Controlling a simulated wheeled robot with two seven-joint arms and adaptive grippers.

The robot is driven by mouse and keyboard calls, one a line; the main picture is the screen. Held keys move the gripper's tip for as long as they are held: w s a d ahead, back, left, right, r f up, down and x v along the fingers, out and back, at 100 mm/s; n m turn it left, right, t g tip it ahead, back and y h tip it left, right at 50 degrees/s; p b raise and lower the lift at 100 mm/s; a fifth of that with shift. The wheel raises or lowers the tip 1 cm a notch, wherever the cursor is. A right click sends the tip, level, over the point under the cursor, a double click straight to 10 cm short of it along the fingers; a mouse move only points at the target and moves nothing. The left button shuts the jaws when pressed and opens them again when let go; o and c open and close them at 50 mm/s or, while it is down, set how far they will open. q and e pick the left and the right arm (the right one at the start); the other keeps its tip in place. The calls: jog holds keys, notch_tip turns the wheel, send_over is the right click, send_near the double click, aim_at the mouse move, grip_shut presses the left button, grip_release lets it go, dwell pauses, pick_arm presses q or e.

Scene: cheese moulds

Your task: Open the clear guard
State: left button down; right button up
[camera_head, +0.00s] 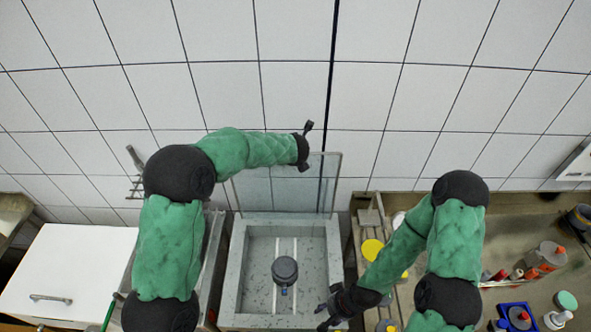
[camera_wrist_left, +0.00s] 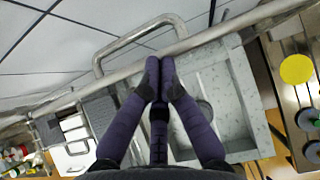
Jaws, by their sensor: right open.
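The clear guard (camera_head: 331,185) is a see-through panel standing roughly upright at the back of a speckled grey basin (camera_head: 235,270). My left gripper (camera_head: 307,130) is at the guard's upper edge in the head view. In the left wrist view its two dark fingers (camera_wrist_left: 160,66) are together, with their tips against or just in front of a metal rail (camera_wrist_left: 215,38) with a U-shaped handle (camera_wrist_left: 97,62). I cannot tell whether the rail is between them. My right gripper (camera_head: 326,312) is open and low, by the basin's front right corner, apart from the guard.
A dark round mould (camera_head: 285,269) stands in the basin on two light strips. A bench on the right holds a yellow disc (camera_head: 372,249), bottles (camera_head: 550,256) and a blue tray (camera_head: 515,316). A white cabinet (camera_head: 75,265) stands left. A tiled wall is behind.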

pick_arm(q)
jog(key=w, duration=0.5)
jog(key=shift+w+f, duration=0.15)
jog(key=shift+w, duration=0.25)
jog(key=shift+a, duration=0.1)
